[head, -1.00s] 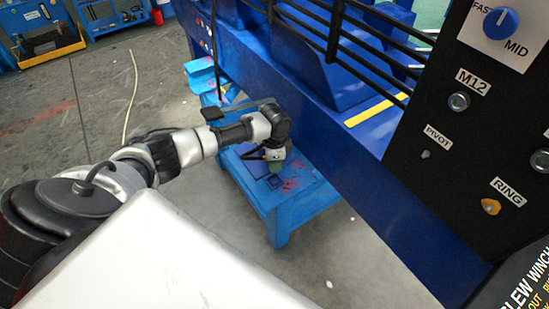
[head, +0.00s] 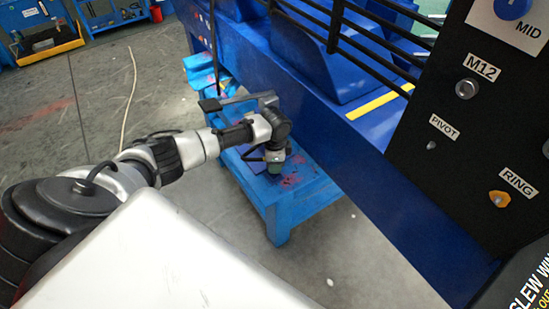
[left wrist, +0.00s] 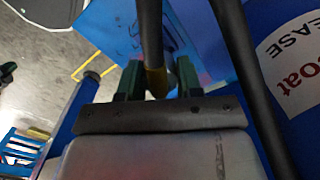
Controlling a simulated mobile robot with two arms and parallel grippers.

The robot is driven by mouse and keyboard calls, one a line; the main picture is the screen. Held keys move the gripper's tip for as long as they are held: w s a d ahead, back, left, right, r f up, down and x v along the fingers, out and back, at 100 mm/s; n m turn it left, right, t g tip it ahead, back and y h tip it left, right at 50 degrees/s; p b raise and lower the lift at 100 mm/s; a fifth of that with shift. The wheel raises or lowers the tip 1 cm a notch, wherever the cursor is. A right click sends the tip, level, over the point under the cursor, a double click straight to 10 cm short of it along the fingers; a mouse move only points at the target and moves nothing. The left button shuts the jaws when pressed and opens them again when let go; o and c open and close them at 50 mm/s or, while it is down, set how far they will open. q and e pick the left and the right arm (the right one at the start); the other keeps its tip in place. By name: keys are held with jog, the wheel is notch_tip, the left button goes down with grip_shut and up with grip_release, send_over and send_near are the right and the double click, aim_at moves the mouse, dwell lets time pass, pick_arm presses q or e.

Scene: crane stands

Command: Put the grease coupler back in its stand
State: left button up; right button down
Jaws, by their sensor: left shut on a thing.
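My left gripper (head: 273,166) is over the low blue step (head: 303,195). In the left wrist view its green fingers (left wrist: 158,82) are shut on the grease coupler, whose yellow-brown collar (left wrist: 157,84) shows between them. A dark hose (left wrist: 150,28) runs up the picture from the collar. The coupler's lower end is hidden, and in the head view the gripper covers it. I cannot make out the stand with certainty. A light blue surface with dark outlines (left wrist: 178,35) lies beyond the fingers. My right gripper is in neither view.
A blue drum with a grease label (left wrist: 290,60) is close on the right in the wrist view, with a second dark hose (left wrist: 240,60) beside it. The big blue frame (head: 340,130) and black control panel (head: 450,150) bound the right. Open floor (head: 170,85) lies left.

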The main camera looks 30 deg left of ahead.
pick_arm(q)
jog(key=shift+f, duration=0.15)
jog(key=shift+f+b, duration=0.8)
jog(key=shift+f, duration=0.2)
jog(key=o, duration=1.1)
jog(key=shift+c, duration=0.2)
notch_tip(320, 180, up, 5)
jog(key=p, duration=0.5)
